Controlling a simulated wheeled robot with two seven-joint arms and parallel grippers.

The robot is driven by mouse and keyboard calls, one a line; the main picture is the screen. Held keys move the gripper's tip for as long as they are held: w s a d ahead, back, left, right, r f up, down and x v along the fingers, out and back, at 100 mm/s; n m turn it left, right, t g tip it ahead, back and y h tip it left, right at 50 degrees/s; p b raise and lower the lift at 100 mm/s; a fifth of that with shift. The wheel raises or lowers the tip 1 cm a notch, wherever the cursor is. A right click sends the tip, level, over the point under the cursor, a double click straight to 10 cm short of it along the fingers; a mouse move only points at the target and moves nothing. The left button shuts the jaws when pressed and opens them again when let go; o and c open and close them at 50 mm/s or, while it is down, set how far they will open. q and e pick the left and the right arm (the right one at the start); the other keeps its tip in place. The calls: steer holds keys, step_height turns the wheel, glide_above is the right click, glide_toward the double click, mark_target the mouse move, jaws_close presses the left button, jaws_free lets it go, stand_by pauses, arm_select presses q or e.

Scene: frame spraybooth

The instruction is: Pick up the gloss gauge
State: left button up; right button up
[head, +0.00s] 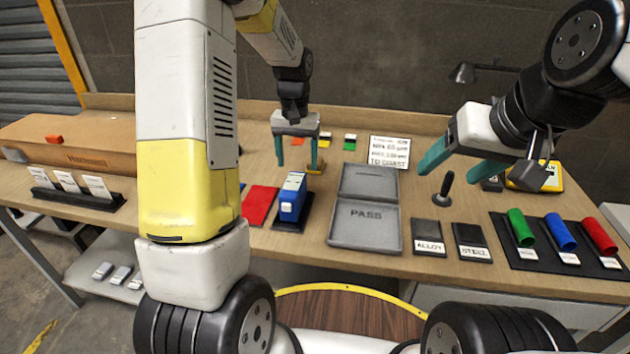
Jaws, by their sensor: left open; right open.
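A blue boxy device with a pale top face (292,197) stands on a dark pad at the middle left of the bench; it looks like the gloss gauge, but I cannot read its label. My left gripper (297,164) is open with teal fingers pointing down. It appears above and behind the blue device in the head view, with nothing between its fingers. My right gripper (449,171) is open and empty over the right half of the bench, its fingers pointing left and down, near a black-knobbed tool (444,189).
A grey open case marked PASS (365,232) lies right of the blue device, a red panel (260,205) left of it. ALLOY (428,238) and STEEL (471,242) plates and a rack of coloured cylinders (560,235) are further right. A yellow device (548,176) sits behind.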

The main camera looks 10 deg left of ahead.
mark_target(296, 174)
arm_select(q)
steer(key=shift+w+f, duration=0.15)
steer(key=shift+f, duration=0.35)
steer(key=f, duration=0.7)
steer(key=shift+a+f, duration=0.15)
steer(key=shift+a, duration=0.05)
jaws_close()
